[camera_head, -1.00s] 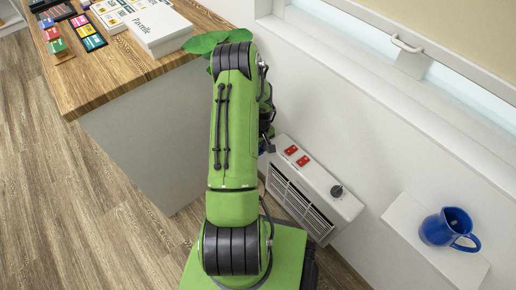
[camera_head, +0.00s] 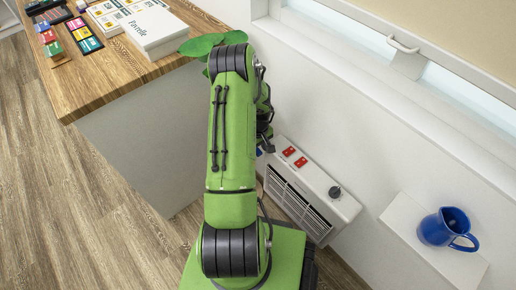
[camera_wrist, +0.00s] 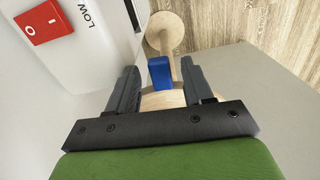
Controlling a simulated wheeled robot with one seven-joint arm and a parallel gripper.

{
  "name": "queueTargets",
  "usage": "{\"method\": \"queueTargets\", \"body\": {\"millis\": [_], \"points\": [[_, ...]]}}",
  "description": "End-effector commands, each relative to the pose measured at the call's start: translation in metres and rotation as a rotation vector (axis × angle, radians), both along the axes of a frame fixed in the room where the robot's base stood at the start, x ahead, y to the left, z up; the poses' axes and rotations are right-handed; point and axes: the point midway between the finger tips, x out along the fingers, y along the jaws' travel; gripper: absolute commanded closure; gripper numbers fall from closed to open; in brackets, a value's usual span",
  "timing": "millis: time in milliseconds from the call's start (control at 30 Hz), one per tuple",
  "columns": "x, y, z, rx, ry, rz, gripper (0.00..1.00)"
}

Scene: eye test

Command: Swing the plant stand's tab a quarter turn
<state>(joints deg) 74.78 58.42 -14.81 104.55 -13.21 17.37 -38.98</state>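The blue tab (camera_wrist: 158,73) shows in the wrist view, between my two finger tips with a gap on each side. My gripper (camera_wrist: 158,78) is open and does not visibly hold it. The pale wooden plant stand (camera_wrist: 165,33) shows beyond the tab as a round disc and a thin post, with more pale wood below the tab, partly hidden by my gripper. In the head view my arm hides most of the stand. Green leaves (camera_head: 201,44) show there at the counter's corner, and my gripper (camera_head: 265,138) is partly hidden behind my arm.
A white heater (camera_head: 310,190) with red switches stands by the wall, close to my gripper on the left in the wrist view (camera_wrist: 75,65). A blue jug (camera_head: 447,228) stands on a small white shelf (camera_head: 405,222). A wooden counter (camera_head: 95,85) holds a box and cards.

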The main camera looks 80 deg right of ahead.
Motion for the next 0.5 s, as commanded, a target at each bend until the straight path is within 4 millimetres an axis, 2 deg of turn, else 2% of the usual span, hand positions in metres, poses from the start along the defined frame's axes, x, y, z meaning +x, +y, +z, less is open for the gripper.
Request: {"method": "queueTargets", "body": {"millis": [133,233,500], "points": [[0.000,0.000,0.003,0.000,0.000,0.000,0.49],[0.000,0.000,0.019,-0.001,0.001,-0.001,0.49],[0.000,-0.001,0.097,-0.003,-0.001,0.000,0.49]]}}
